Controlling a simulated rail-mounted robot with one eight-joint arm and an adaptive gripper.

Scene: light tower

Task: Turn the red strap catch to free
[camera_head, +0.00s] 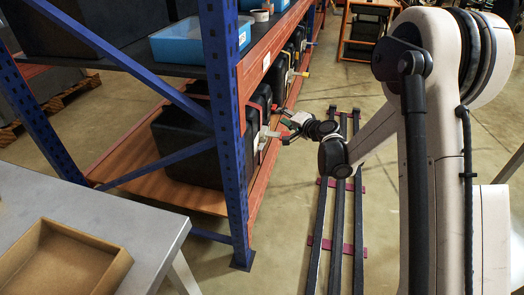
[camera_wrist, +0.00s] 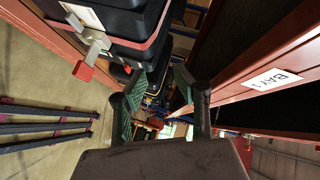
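The red strap catch (camera_wrist: 83,71) shows at the upper left of the wrist view, its red tip on a grey metal lever and bracket (camera_wrist: 97,42). It is mounted on the front of a black case (camera_wrist: 125,18). In the head view the same area has a silver bracket (camera_head: 268,132) beside the large black case (camera_head: 187,143) on the lower shelf. My gripper (camera_wrist: 158,98) has two green-padded fingers standing apart with nothing between them. In the head view my gripper (camera_head: 291,121) is right beside the bracket. The catch is off to the left of my fingers, apart from them.
An orange shelf beam (camera_wrist: 255,85) with a "BAY 1" label runs along the right of the wrist view. A blue rack post (camera_head: 226,130) stands left of my gripper. Floor rails (camera_head: 338,215) run below my arm. A yellow-tipped catch (camera_head: 303,73) sits further back.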

